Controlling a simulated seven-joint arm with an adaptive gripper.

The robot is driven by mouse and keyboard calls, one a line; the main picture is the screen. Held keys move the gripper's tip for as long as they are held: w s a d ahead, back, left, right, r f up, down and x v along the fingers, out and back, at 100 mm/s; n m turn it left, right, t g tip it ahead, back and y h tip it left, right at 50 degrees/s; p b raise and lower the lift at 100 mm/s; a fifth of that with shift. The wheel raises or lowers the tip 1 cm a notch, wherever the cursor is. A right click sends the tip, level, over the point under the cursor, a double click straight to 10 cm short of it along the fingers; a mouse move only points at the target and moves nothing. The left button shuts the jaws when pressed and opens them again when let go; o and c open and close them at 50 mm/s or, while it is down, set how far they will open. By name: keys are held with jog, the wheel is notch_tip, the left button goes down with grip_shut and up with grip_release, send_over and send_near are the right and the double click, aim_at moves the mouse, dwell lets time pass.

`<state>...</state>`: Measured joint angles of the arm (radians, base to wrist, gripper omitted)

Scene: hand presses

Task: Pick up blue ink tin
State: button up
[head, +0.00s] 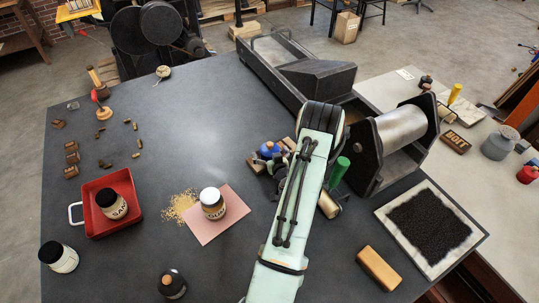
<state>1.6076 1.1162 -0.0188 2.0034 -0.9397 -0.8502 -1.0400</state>
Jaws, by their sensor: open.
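A small blue object (268,149), seemingly the blue ink tin, is on the dark table just left of my pale green arm. It is partly hidden by dark gripper parts. My gripper (263,166) is open and close around or just over this spot. The fingers are small and dark here, and I cannot tell whether they touch the blue object.
A jar (212,203) stands on a pink sheet (228,224). A red tray (125,221) is at left. The table's upper middle is clear.

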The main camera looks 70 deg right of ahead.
aim_at(276, 146)
jog(key=shift+w, duration=0.1)
jog(key=c, duration=1.3)
jog(key=shift+r, duration=0.55)
notch_tip(276, 146, up, 8)
jog(key=shift+d+f, duration=0.1)
jog(key=shift+f, duration=0.1)
jog(key=shift+d, duration=1.25)
jog(key=f, duration=0.2)
jog(key=d+f, duration=0.1)
jog(key=f, duration=0.5)
jog(key=shift+d+f, duration=0.2)
